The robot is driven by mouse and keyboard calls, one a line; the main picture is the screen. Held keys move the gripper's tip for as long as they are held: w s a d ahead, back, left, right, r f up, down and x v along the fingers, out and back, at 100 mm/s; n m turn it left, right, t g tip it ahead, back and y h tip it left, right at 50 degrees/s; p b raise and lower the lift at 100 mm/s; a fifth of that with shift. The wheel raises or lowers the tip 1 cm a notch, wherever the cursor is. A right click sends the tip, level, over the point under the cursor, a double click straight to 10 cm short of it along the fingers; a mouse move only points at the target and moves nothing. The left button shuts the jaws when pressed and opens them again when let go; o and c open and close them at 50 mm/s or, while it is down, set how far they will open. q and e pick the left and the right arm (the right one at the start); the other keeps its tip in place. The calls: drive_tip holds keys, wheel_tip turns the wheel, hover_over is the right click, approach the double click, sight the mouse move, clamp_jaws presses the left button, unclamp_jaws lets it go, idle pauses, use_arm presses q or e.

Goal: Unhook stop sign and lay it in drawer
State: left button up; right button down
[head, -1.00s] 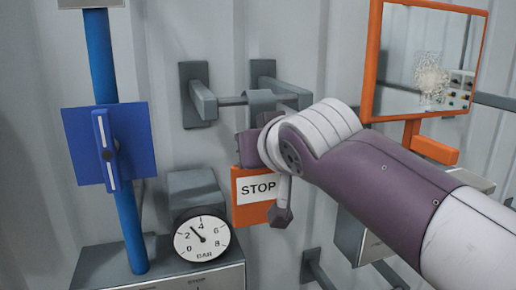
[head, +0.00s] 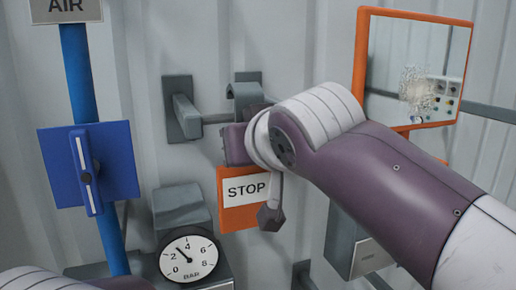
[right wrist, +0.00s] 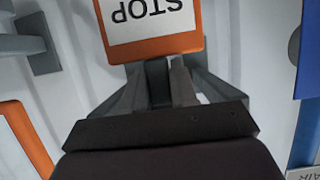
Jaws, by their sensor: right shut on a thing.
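My right gripper (right wrist: 172,75) is shut on the sign's upper part, and the sign (right wrist: 150,45) also shows in the right wrist view. No drawer can be made out.
A blue valve handle (head: 87,170) on a blue pipe stands at left, with a pressure gauge (head: 189,258) at lower centre. An orange-framed mirror (head: 420,65) is at upper right. A grey box (head: 350,235) sits below my right arm.

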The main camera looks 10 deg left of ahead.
drive_tip(key=shift+s+d+r+b, duration=0.1)
drive_tip(key=shift+s+b, duration=0.4)
drive_tip(key=s+d+b, duration=0.3)
drive_tip(key=s+d, duration=0.5)
drive_tip(key=s, duration=0.2)
drive_tip(key=shift+s, duration=0.35)
